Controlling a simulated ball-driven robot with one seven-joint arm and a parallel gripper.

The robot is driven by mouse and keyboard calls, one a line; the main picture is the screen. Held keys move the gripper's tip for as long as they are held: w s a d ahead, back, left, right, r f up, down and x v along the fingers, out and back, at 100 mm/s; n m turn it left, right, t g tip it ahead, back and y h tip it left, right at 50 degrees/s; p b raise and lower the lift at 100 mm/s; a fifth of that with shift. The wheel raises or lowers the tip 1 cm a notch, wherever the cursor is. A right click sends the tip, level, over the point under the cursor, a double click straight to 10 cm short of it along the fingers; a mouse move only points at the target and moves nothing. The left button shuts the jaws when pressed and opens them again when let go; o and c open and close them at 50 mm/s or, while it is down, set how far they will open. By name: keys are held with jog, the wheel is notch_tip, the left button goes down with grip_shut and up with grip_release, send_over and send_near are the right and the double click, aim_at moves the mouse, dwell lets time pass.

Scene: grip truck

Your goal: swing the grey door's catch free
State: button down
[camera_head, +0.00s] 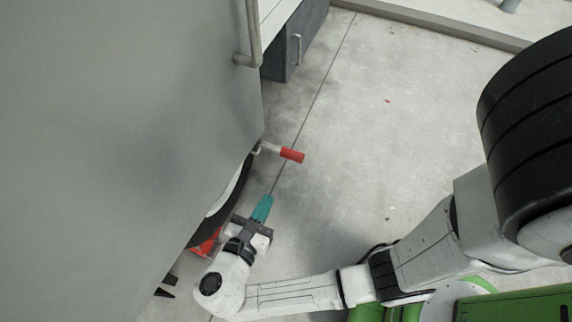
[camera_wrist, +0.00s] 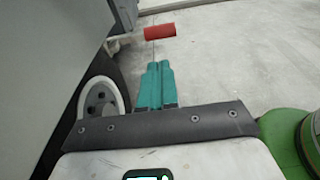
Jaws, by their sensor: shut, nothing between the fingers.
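The grey door (camera_head: 120,120) fills the left of the head view; its edge also shows at the left of the wrist view (camera_wrist: 35,60). A catch handle with a red grip (camera_head: 291,155) sticks out to the right from beside the door's lower edge. The red grip (camera_wrist: 160,32) lies crosswise ahead of my fingers in the wrist view. My gripper (camera_head: 263,205) has teal fingers, shut together and empty. In the head view it is below and left of the red grip, apart from it. The catch's inner end is partly hidden behind the door.
A wheel with a white rim (camera_wrist: 102,98) is close on the left of my gripper. A metal bar handle (camera_head: 252,35) is on the upper door edge. A dark grey box (camera_head: 292,48) stands behind. The concrete floor to the right (camera_head: 400,120) is mostly clear.

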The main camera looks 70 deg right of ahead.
aim_at(291, 158)
jog(key=d+f, duration=0.1)
jog(key=d, duration=0.8)
jog(key=d+f, duration=0.1)
jog(key=d, duration=0.3)
jog(key=shift+d+f+p, duration=0.15)
jog(key=shift+f+p, duration=0.15)
jog(key=shift+s, duration=0.1)
